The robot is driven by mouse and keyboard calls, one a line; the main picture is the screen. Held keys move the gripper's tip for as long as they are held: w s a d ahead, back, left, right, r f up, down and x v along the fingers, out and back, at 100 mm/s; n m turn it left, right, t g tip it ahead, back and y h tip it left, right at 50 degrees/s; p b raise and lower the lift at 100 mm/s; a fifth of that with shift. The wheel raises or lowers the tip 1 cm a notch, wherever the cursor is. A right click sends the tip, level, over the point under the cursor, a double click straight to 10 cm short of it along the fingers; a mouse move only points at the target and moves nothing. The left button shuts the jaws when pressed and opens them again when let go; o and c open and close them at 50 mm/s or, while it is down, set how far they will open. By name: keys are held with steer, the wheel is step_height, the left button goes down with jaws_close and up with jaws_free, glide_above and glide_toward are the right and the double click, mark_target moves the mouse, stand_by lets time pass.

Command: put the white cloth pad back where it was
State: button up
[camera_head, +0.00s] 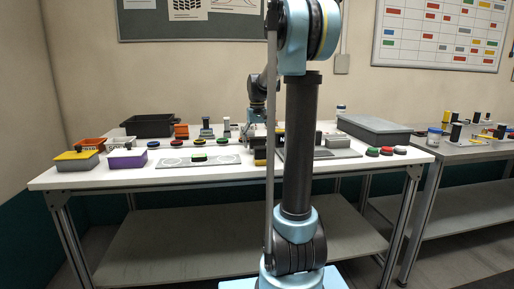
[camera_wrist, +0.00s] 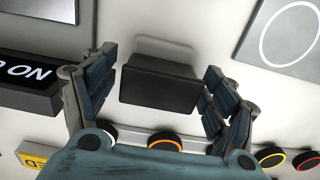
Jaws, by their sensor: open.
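I cannot pick out the white cloth pad with certainty in either view. In the wrist view my gripper (camera_wrist: 160,64) is open, with its fingers on either side of a dark block (camera_wrist: 160,90). The block has a paler grey part at its far side. I cannot tell whether the fingers touch it. In the head view my arm's upright link hides part of the table (camera_head: 120,182), and the fingers are not clear there.
Below the block in the wrist view is a rail with an orange-ringed disc (camera_wrist: 165,141). A black lettered box (camera_wrist: 28,84) lies left. In the head view a grey bin (camera_head: 374,130) stands right, a black tray (camera_head: 148,125) left, and a purple-sided box (camera_head: 127,160) front left.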

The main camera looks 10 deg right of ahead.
step_height(320, 180, up, 11)
steer(key=shift+f, duration=0.15)
steer(key=shift+t, duration=0.3)
steer(key=s+f, duration=0.1)
steer(key=s, duration=0.2)
steer(key=s+f, duration=0.1)
steer(key=s, duration=0.3)
steer(key=s+f, duration=0.2)
steer(key=s, duration=0.1)
steer(key=shift+s, duration=0.2)
steer(key=s+f, duration=0.1)
steer(key=s, duration=0.1)
steer(key=s+f, duration=0.2)
steer(key=s, duration=0.1)
steer(key=s+f, duration=0.2)
steer(key=s, duration=0.1)
steer(key=shift+s+f, duration=0.2)
steer(key=shift+s, duration=0.05)
steer(key=s+f+t, duration=0.1)
steer(key=s+f, duration=1.5)
steer(key=f, duration=0.2)
steer(key=shift+t, duration=0.3)
steer(key=shift+d, duration=0.1)
steer(key=shift+w+f, duration=0.25)
steer(key=shift+w, duration=0.15)
